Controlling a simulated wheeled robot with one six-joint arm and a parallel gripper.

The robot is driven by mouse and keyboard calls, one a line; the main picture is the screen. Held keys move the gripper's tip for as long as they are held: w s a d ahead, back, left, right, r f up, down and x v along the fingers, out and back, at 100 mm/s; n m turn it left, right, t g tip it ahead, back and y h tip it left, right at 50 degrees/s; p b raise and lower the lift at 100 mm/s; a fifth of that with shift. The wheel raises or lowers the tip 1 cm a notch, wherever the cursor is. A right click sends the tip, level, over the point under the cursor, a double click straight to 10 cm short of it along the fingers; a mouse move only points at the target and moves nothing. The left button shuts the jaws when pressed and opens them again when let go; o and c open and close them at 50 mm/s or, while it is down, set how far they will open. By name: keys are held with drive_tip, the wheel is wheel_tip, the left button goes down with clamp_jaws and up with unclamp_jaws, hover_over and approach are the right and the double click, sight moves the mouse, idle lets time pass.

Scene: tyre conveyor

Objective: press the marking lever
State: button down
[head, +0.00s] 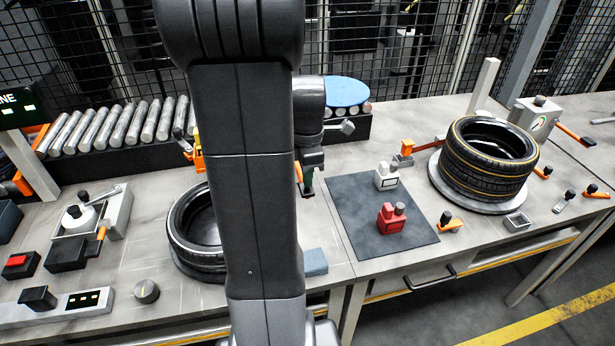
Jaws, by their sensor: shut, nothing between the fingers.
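My gripper (307,184) hangs at the end of my arm, just right of the large dark arm link, and is shut and empty. It is small and partly hidden in this view. A yellow-orange device with a small dark lever (181,142) stands behind the left tyre, partly covered by my arm. I cannot tell if this is the marking lever; other levers with orange parts show around the benches. My gripper is apart from this device, to its right. The left tyre (188,240) lies flat on the bench, its right part hidden by my arm.
A yellow-striped tyre (488,160) lies on a round plate at right. A roller conveyor (120,128) runs along the back left. A lever fixture (98,210) and a red button (16,261) are at left.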

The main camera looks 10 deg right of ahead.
drive_tip(key=shift+f, duration=0.45)
drive_tip(key=shift+f, duration=0.1)
